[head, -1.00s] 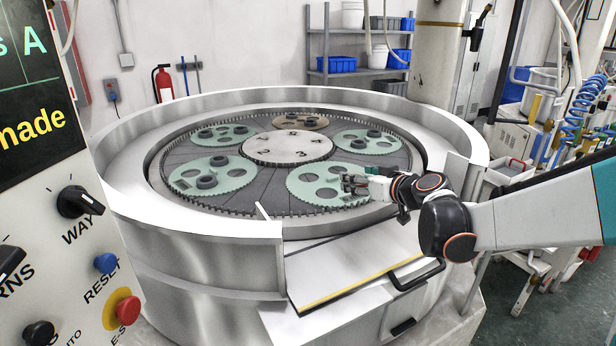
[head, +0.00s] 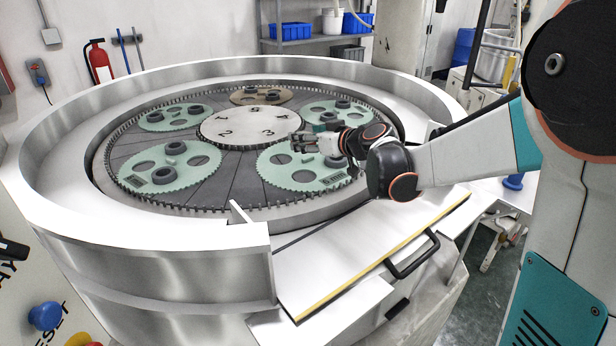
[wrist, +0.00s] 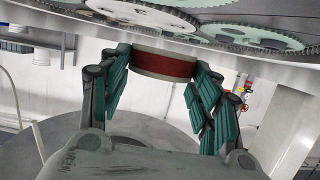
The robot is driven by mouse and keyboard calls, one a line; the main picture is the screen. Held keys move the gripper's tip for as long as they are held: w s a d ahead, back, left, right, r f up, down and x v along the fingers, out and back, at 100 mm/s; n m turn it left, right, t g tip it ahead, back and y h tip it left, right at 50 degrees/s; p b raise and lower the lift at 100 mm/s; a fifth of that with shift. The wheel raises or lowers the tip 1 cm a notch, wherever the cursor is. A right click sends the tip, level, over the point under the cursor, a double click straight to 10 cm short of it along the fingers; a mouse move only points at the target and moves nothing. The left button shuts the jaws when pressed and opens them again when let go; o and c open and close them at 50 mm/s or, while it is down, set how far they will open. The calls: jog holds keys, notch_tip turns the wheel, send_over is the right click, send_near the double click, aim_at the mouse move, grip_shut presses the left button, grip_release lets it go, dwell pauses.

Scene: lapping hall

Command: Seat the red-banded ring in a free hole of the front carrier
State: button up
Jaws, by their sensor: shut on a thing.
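In the wrist view my gripper (wrist: 163,58) is shut on the red-banded ring (wrist: 164,67), a pale ring with a dark red band, held between its two green-padded fingers. In the head view my gripper (head: 300,143) hangs over the back edge of the front carrier (head: 276,178), a green toothed disc at the front right of the machine; the ring cannot be made out there. The carrier shows open holes at its left and front. A dark ring sits at its right, partly behind my arm. Some of the carrier is hidden by the gripper.
A numbered centre plate (head: 238,131) lies left of my gripper. Other green carriers, such as the front-left one (head: 198,178), and a brown one (head: 241,97) at the back bear dark rings. A high metal rim (head: 130,222) surrounds them. A white shelf with a black handle (head: 414,258) juts out in front.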

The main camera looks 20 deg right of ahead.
aim_at(309, 182)
notch_tip(309, 182, down, 10)
jog(key=b, duration=0.2)
jog(key=shift+f+b, duration=0.2)
jog(key=shift+b, duration=0.15)
jog(key=shift+s, duration=0.15)
jog(key=shift+f, duration=0.1)
